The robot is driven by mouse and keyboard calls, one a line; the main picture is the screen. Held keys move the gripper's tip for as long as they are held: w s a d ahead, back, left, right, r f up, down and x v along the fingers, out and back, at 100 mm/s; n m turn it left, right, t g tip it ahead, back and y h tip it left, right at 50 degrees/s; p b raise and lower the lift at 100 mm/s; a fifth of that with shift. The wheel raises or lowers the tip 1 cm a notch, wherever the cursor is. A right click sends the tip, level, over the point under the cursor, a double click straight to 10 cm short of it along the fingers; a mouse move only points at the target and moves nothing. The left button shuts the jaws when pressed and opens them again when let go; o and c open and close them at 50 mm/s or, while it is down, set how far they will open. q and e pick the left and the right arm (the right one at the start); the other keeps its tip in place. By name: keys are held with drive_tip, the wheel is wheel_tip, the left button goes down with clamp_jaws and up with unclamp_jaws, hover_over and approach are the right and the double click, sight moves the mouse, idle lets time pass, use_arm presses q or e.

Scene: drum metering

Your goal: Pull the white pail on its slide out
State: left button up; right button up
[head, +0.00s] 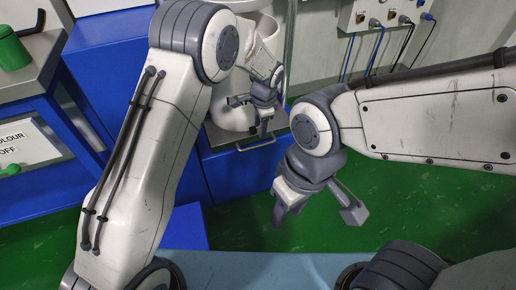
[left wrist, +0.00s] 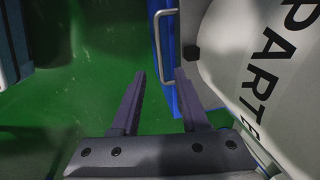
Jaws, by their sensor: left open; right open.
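The white pail (head: 225,115) stands on a slide with a blue front (head: 233,172), partly hidden behind my left arm. In the left wrist view the white pail (left wrist: 262,62) fills the right side, with black lettering. A metal bar handle (left wrist: 157,38) is on the blue front, also seen in the head view (head: 256,147). My left gripper (head: 250,114) is open and empty, close to the pail and handle. In the left wrist view the handle's lower end lies just beyond the gap between the fingertips (left wrist: 160,74). My right gripper (head: 316,212) is open and empty over the green floor.
A grey bench (head: 38,50) with a green container (head: 10,48) and a sign (head: 28,145) is at left. Blue cabinets stand beneath and beside it. A socket panel with hanging cables (head: 385,14) is on the back wall. Green floor (head: 400,195) is open at right.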

sight(258, 146)
use_arm(q)
drive_tip(key=f+b, duration=0.1)
drive_tip(key=f, duration=0.2)
drive_tip(key=w+f+b, duration=0.1)
drive_tip(key=f, duration=0.2)
drive_tip(key=f+b, duration=0.1)
drive_tip(key=f, duration=0.2)
drive_tip(key=shift+w+a+f+b, duration=0.3)
drive_tip(key=shift+w+a+b, duration=0.05)
drive_tip(key=shift+b, duration=0.05)
clamp_jaws()
idle(0.9)
